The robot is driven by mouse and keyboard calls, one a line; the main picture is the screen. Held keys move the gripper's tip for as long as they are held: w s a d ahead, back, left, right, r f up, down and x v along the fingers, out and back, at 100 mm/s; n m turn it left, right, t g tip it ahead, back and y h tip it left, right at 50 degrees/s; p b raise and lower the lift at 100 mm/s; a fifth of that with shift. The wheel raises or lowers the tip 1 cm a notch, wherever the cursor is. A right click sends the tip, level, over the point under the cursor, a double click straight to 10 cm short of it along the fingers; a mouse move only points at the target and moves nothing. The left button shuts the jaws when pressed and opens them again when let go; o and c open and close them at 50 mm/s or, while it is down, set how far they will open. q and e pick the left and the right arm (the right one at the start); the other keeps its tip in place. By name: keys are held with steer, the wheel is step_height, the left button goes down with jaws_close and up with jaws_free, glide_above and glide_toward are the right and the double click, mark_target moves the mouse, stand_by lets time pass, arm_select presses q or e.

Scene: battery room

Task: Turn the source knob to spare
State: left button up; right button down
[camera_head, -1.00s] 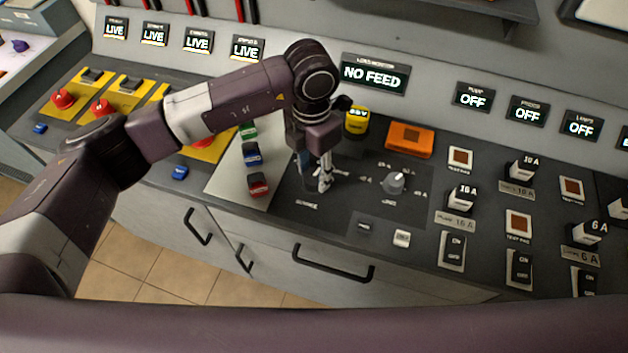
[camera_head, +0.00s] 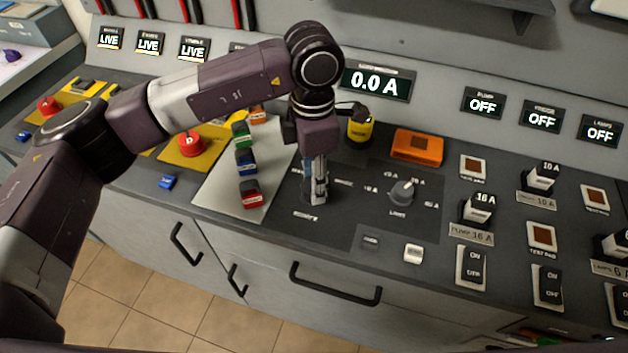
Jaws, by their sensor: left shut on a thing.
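My left gripper (camera_head: 318,196) points down over the source dial on the dark panel (camera_head: 330,228), at the label "SOURCE". It is shut on the source knob, which its fingers and wrist mostly hide, so I cannot read the knob's pointing direction. Part of the dial's lettering shows to the right of the fingers. The load monitor display (camera_head: 377,82) reads "0.0 A". My right gripper is not in view.
A grey load knob (camera_head: 402,192) stands to the right of my left gripper. A yellow cylinder (camera_head: 360,130) and an orange box (camera_head: 416,147) stand behind. Coloured blocks, including a red one (camera_head: 251,194), sit on the pale plate (camera_head: 222,190) at left. Breakers and switches (camera_head: 470,268) fill the right.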

arm_select(q)
steer(key=o, duration=1.2)
steer(key=shift+c, duration=0.2)
step_height(320, 180, up, 12)
steer(key=shift+w, duration=0.2)
steer(key=shift+r, duration=0.15)
